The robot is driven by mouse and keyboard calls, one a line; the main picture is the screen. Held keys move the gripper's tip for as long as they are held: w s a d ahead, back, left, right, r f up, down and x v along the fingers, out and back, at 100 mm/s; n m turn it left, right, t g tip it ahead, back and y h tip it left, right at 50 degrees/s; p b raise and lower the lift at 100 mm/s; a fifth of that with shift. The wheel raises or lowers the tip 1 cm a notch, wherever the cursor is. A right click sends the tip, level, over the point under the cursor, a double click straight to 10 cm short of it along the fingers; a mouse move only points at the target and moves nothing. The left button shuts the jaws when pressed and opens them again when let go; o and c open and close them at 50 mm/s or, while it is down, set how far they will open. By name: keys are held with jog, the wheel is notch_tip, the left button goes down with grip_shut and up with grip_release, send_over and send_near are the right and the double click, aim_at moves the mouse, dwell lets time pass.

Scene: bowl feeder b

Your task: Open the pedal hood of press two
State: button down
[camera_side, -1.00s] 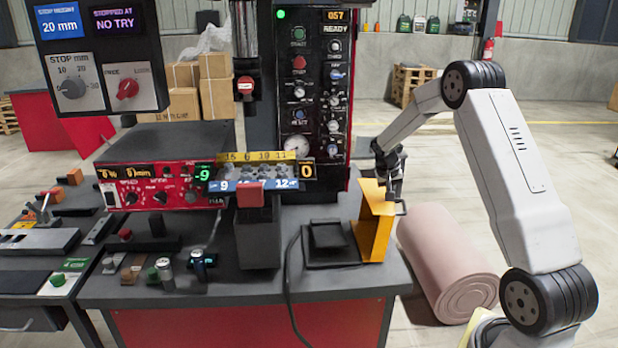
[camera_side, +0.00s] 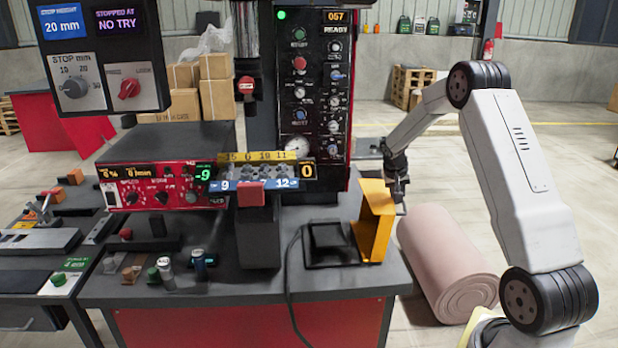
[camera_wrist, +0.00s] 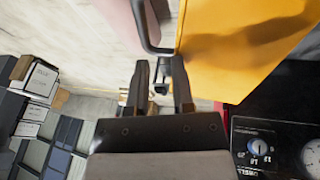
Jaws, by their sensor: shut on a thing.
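The yellow-orange pedal hood (camera_side: 376,222) stands up on the bench at the right of the dark pedal (camera_side: 327,235), which shows uncovered in the side view. In the wrist view the hood (camera_wrist: 235,45) fills the upper right. A grey bent bar handle (camera_wrist: 146,30) comes off the hood. My gripper (camera_side: 399,188) is at the hood's right side, near its upper part. In the wrist view my gripper (camera_wrist: 161,75) has its fingers on either side of the end of the handle and is shut on it. The exact contact is partly hidden.
The press panel (camera_side: 323,85) rises behind the pedal. A pink roll (camera_side: 440,260) lies on the floor right of the bench. Two small cylinders stand at the bench's left front. A black cable (camera_side: 289,270) runs left of the pedal.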

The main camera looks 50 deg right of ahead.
jog(key=shift+s+d+f, duration=0.3)
jog(key=shift+s+f, duration=0.45)
jog(key=shift+f, duration=0.1)
jog(key=w+r, duration=0.1)
jog(key=r, duration=0.1)
jog(key=w+a+r, duration=0.1)
jog(key=r, duration=0.1)
jog(key=w+r, duration=0.1)
jog(key=shift+a+r, duration=0.3)
jog(key=shift+r, duration=0.1)
jog(key=s+d+r+v, duration=0.1)
jog(key=d+v, duration=0.1)
jog(key=v, duration=0.7)
jog(key=a+f+n+t+y, duration=0.1)
jog(key=a+f+n, duration=0.15)
jog(key=a, duration=0.75)
jog(key=a+f+n+t+y, duration=0.1)
jog(key=a+f+n, duration=0.15)
jog(key=a, duration=0.65)
jog(key=s+a+f+n+y, duration=0.1)
jog(key=s+a+f+n, duration=0.1)
jog(key=s+a, duration=0.3)
jog(key=s+a+f+n+y, duration=0.1)
jog(key=s+a+f+n, duration=0.2)
jog(key=a, duration=0.9)
jog(key=s, duration=0.3)
jog(key=shift+s+f, duration=0.2)
jog(key=shift+f, duration=0.05)
